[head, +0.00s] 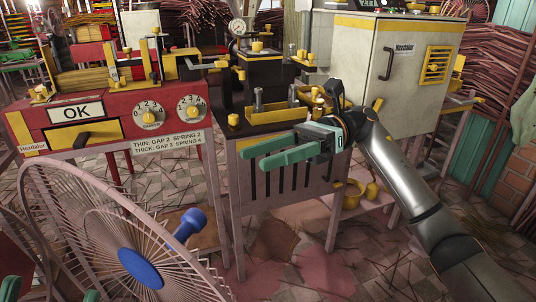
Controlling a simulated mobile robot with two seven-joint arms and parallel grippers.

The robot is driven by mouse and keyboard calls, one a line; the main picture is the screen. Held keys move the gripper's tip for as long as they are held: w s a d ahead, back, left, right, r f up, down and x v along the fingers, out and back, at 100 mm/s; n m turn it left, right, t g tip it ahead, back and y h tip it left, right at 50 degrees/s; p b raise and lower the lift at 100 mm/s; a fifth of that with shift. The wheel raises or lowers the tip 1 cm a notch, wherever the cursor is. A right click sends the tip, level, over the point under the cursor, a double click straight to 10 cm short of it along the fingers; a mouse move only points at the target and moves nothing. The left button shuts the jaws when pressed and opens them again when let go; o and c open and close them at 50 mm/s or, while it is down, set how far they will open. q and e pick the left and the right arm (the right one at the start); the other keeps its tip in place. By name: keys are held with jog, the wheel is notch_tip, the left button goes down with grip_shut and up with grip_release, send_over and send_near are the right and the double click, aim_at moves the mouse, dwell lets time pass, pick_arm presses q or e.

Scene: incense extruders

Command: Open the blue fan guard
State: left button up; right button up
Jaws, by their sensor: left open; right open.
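The fan guard (85,215) is a round cage of pale pinkish wires at the lower left, with a blue hub disc (140,268). A blue knob-like handle (190,222) sticks up near its right rim. The guard's lower part is cut off by the picture edge, and I cannot tell whether it is latched. My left gripper (50,292) shows only as two green fingertips at the bottom left edge, spread apart in front of the guard. My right gripper (249,158) is open and empty, its green fingers pointing left in front of the dark machine table, well right of the handle.
A red control box (100,128) with dials and an OK sign stands behind the guard. A dark table (231,125) with yellow fittings stands mid-picture, close to my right gripper. A cream cabinet (400,70) stands behind my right arm. Tiled floor (200,195) is open between guard and table.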

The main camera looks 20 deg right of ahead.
jog(key=w+d+p, duration=0.2)
jog(key=d, duration=1)
jog(key=shift+d+p, duration=0.15)
jog(key=shift+p, duration=0.25)
jog(key=shift+w, duration=0.1)
